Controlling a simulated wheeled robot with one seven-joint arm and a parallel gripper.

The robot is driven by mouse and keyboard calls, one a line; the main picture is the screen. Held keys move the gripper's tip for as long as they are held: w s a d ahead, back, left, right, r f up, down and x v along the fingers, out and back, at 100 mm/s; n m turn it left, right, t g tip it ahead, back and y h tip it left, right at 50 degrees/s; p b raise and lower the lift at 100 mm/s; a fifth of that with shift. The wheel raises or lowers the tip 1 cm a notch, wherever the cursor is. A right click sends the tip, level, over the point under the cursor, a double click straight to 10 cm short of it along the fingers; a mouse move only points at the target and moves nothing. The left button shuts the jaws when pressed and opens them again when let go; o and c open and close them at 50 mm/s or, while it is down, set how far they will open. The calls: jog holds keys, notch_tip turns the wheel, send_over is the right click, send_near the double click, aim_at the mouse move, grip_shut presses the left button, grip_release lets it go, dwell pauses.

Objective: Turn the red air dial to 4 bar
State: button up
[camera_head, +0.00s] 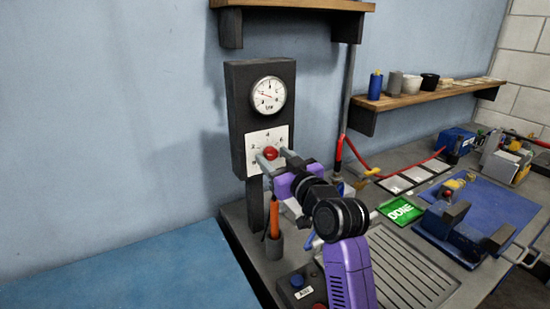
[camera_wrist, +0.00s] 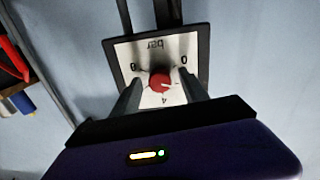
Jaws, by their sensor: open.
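The red air dial (camera_head: 271,153) is a small round knob on a white numbered plate (camera_head: 256,137), low on a dark upright panel. In the wrist view the red dial (camera_wrist: 159,82) shows upside down with its plate, and the 4 is below it. A pale mark shows on the knob's right side; its exact setting is hard to read. My gripper (camera_head: 278,158) is open in front of the dial. In the wrist view its fingers (camera_wrist: 161,88) stand to either side of the knob, with gaps visible. Whether their tips reach around it is unclear.
A round white gauge (camera_head: 269,95) with a red needle is above the dial. An orange-handled tool (camera_head: 274,218) stands in a holder below. A green DONE sign (camera_head: 402,210), blue tray (camera_head: 490,215) and slotted plate (camera_head: 405,275) lie right. A shelf (camera_head: 430,94) holds cups.

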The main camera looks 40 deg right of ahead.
grip_shut()
jog(key=m+p, duration=0.2)
jog(key=m, duration=0.4)
jog(key=shift+r, duration=0.15)
jog(key=m+p, duration=0.2)
jog(key=m, duration=0.2)
jog(key=shift+m, duration=0.3)
jog(key=shift+m+p, duration=0.4)
jog(key=shift+m, duration=0.8)
grip_release()
